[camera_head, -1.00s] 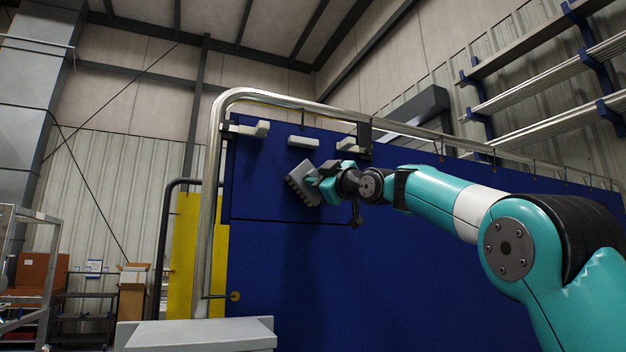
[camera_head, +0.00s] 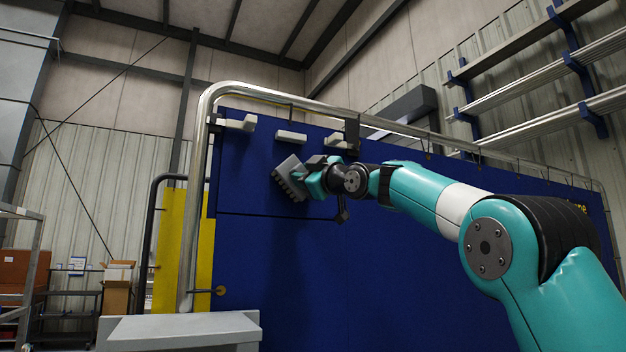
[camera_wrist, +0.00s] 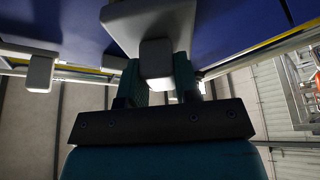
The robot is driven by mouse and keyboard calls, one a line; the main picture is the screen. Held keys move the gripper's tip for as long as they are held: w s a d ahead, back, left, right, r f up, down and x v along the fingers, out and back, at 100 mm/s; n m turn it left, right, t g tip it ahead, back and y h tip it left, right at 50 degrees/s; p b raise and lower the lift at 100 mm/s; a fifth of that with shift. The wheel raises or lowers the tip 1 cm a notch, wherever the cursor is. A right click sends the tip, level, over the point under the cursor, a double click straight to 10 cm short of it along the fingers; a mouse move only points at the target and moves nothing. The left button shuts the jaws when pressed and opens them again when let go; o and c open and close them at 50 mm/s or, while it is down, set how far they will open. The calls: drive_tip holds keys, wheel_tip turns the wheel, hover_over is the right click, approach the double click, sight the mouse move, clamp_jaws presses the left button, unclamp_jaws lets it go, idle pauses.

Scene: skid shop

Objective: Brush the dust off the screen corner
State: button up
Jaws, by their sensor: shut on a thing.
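The blue screen (camera_head: 300,250) hangs in a rounded metal pipe frame (camera_head: 191,240), with its upper left corner beneath the frame's bend. My gripper (camera_head: 310,180) is shut on a grey brush (camera_head: 287,177) in front of the screen's upper left part, below the pale blocks. The brush is tilted, its toothed lower edge toward the lower left. I cannot tell whether it touches the screen. In the wrist view, my gripper's teal fingers (camera_wrist: 157,82) grip the brush's grey handle (camera_wrist: 156,57), with the wide brush body (camera_wrist: 150,18) beyond. I cannot make out dust on the screen.
Two pale blocks (camera_head: 239,123) (camera_head: 291,137) sit along the screen's top edge, with a dark clamp (camera_head: 351,134) to their right. A grey box top (camera_head: 185,329) stands low in front. A yellow panel (camera_head: 172,240) is behind the frame's left post.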

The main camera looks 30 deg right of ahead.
drive_tip(key=a, duration=1)
drive_tip(key=shift+a+b, duration=0.3)
drive_tip(key=shift+b, duration=0.15)
idle(0.3)
drive_tip(key=s+b, duration=0.4)
drive_tip(key=s, duration=0.2)
idle(0.4)
drive_tip(key=shift+s, duration=0.1)
